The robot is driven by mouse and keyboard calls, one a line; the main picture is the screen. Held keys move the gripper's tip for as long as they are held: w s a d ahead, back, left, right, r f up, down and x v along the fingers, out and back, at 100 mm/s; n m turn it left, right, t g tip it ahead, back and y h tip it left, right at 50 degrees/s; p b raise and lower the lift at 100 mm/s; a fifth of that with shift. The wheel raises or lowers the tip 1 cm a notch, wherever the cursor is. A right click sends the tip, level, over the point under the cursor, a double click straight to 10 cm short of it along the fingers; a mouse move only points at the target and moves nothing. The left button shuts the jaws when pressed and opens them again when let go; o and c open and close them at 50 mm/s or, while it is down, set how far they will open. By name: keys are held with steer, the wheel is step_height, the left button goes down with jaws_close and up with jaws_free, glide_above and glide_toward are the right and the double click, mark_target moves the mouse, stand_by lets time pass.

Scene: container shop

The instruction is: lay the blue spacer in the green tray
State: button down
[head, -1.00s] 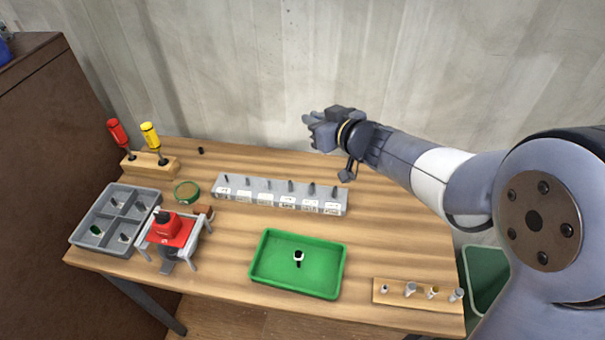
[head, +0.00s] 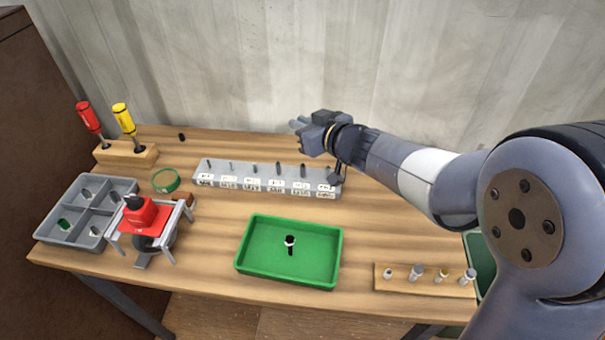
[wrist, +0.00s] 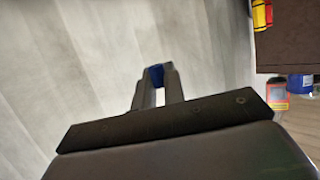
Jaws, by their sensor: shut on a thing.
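My gripper (head: 297,127) is raised above the back of the bench, its fingers pointing left in the head view. In the wrist view, the fingers (wrist: 157,85) are shut on the blue spacer (wrist: 156,75), which shows as a small blue piece between the fingertips. In the head view the spacer cannot be made out. The green tray (head: 262,250) lies at the front middle of the bench, below and in front of my gripper. A small black and white part (head: 290,243) is in the tray.
A grey labelled rack (head: 265,181) of pins stands between gripper and tray. A wooden strip (head: 400,283) with several small parts is right of the tray. A red-topped stand (head: 143,217), a grey compartment box (head: 85,212) and two screwdrivers (head: 123,120) are at left.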

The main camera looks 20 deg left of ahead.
steer(key=shift+f, duration=0.35)
steer(key=shift+f+b, duration=1.4)
steer(key=shift+f, duration=3.4)
steer(key=shift+f, duration=0.2)
steer(key=c, duration=1.5)
jaws_free()
steer(key=shift+o, duration=0.2)
steer(key=shift+b, duration=0.4)
